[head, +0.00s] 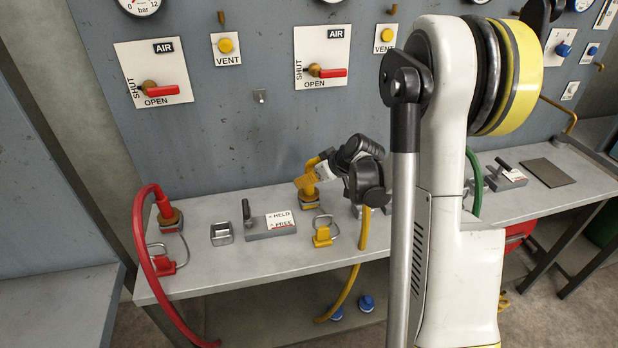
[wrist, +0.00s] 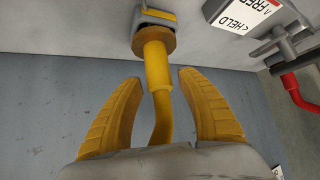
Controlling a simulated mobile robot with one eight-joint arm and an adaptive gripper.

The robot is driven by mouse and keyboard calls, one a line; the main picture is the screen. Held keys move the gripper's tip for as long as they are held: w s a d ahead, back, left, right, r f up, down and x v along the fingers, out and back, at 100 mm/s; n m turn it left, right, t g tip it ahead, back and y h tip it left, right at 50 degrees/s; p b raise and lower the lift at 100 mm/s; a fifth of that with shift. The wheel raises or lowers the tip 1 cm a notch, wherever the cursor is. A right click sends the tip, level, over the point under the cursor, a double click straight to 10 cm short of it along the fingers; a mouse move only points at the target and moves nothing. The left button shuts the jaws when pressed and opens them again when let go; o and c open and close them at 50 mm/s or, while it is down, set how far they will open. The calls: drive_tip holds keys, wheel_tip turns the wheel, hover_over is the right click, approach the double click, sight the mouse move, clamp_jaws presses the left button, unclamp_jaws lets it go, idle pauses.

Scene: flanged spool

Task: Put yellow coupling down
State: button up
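The yellow coupling (wrist: 157,66) stands upright on a brass-brown flange over a small metal holder (wrist: 150,17) on the bench. Its yellow hose bends away below it in the wrist view. My gripper (wrist: 155,82) is open, with one yellow finger on each side of the coupling and hose and a visible gap on both sides. In the head view my gripper (head: 309,178) is over the bench, close to the coupling's base (head: 309,199), and hides part of the coupling. The yellow hose (head: 363,240) hangs over the bench's front edge.
A HELD/FREE lever block (head: 268,224) stands left of the coupling. A yellow piece with a wire loop (head: 322,236) lies in front. The red coupling and hose (head: 140,230) are at left. The panel (head: 250,140) with red valve handles rises behind. The bench front (head: 220,268) has bare space.

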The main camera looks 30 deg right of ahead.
drive_tip(key=shift+s+r+p, duration=0.15)
drive_tip(key=shift+r+p, duration=0.15)
drive_tip(key=shift+r, duration=0.15)
drive_tip(key=p+v, duration=0.4)
drive_tip(key=v, duration=0.7)
drive_tip(key=s+a+r+m+g, duration=0.1)
drive_tip(key=s+a+r, duration=0.2)
drive_tip(key=a, duration=0.3)
drive_tip(key=s+a+r+g, duration=0.1)
drive_tip(key=s+a+r, duration=0.25)
drive_tip(key=a, duration=0.25)
drive_tip(key=s+a+r+m+h, duration=0.1)
drive_tip(key=s+a+r+h, duration=0.1)
drive_tip(key=s+a, duration=0.6)
drive_tip(key=s, duration=0.4)
drive_tip(key=shift+s+m, duration=0.4)
drive_tip(key=shift+a, duration=0.1)
